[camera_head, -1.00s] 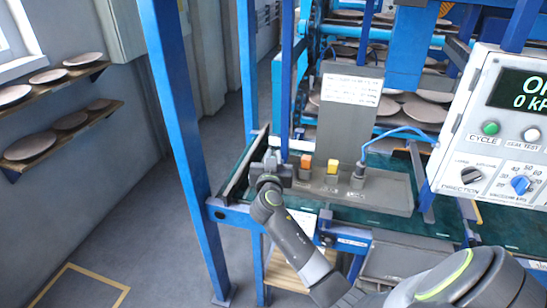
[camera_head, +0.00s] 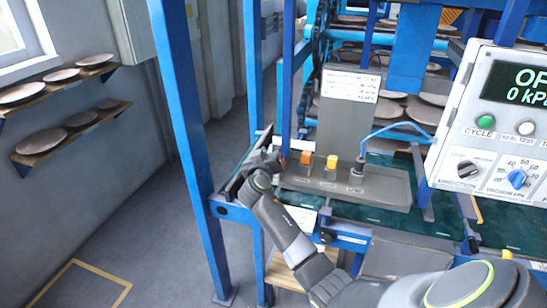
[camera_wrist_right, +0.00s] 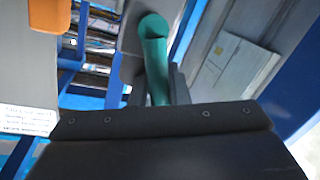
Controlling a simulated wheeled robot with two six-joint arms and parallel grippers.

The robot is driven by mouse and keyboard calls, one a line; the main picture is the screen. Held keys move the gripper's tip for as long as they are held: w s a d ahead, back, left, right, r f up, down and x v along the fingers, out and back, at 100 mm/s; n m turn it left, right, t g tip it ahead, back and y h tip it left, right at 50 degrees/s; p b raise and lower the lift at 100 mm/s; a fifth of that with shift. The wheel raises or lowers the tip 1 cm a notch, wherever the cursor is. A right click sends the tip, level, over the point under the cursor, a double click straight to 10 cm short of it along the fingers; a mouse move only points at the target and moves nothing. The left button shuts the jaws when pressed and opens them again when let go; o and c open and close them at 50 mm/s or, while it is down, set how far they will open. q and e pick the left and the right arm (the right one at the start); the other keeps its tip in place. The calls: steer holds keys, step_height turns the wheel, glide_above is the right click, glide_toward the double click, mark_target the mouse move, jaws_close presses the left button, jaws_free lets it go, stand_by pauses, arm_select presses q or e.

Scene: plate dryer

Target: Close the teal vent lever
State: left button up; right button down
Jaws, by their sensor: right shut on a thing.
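The teal vent lever (camera_wrist_right: 155,55) is a rounded-end handle in the right wrist view. It stands between the two dark fingers of my right gripper (camera_wrist_right: 152,88), which is shut on it. Its lower part is hidden behind the gripper body. In the head view my right gripper (camera_head: 264,161) is at the left end of the grey panel (camera_head: 385,186), beside the orange block. The lever cannot be made out there, hidden by the gripper. My left gripper is not in view.
An orange block (camera_head: 306,158), a yellow block (camera_head: 332,162) and a dark connector with a blue cable (camera_head: 357,168) stand on the panel right of my gripper. A blue post (camera_head: 180,140) rises at the left. A control box (camera_head: 495,125) hangs at the right.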

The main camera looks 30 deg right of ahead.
steer(key=shift+w+a+f+n+g+h, duration=0.35)
steer(key=shift+f+n, duration=0.5)
steer(key=shift+n, duration=1)
steer(key=shift+w+a+f+n+g+h, duration=0.1)
steer(key=shift+w+a+f+n+g, duration=0.45)
steer(key=shift+n, duration=1.35)
steer(key=shift+w+f+n+g+h, duration=0.25)
steer(key=shift+f+n+g, duration=0.25)
steer(key=shift+f+n, duration=1)
steer(key=shift+r+n, duration=0.35)
steer(key=c, duration=1.4)
jaws_free()
steer(key=shift+f, duration=0.1)
